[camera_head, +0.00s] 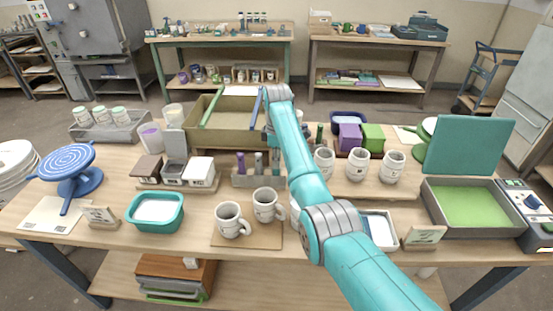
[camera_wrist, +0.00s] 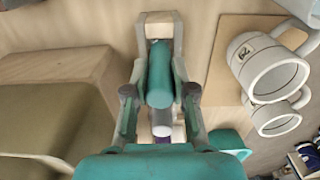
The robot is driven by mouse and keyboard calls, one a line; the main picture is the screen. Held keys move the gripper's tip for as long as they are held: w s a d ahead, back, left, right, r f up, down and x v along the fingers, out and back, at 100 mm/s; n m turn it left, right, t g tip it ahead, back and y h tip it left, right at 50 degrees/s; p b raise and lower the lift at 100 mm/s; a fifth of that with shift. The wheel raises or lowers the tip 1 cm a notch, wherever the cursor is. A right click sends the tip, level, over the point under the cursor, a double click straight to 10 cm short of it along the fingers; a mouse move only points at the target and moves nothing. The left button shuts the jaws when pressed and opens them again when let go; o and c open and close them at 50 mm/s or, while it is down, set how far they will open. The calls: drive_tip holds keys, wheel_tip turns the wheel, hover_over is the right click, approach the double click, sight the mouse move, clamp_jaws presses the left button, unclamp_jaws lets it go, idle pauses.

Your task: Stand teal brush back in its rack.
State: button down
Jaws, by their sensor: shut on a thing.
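The teal brush (camera_wrist: 159,78) is between the two fingers of my gripper (camera_wrist: 159,93) in the wrist view, seen nearly end-on. My gripper is shut on it. The brush rack (camera_wrist: 160,20) lies beneath it, with its pale end showing past the brush. I cannot tell whether the brush's lower end is in a slot or above it. In the head view the rack (camera_head: 244,181) stands mid-table, holding a purple brush (camera_head: 241,161) and a grey brush (camera_head: 258,163). My arm hides the rack's right part, and the gripper and teal brush are not clear there.
Two mugs (camera_head: 232,221) stand on a board (camera_head: 247,238) in front of the rack. A large tan box (camera_head: 222,143) is close behind it.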

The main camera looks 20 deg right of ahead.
drive_tip(key=shift+f, duration=0.15)
idle(0.4)
drive_tip(key=shift+c, duration=2.4)
unclamp_jaws()
drive_tip(key=shift+r, duration=3.5)
drive_tip(key=shift+s, duration=0.1)
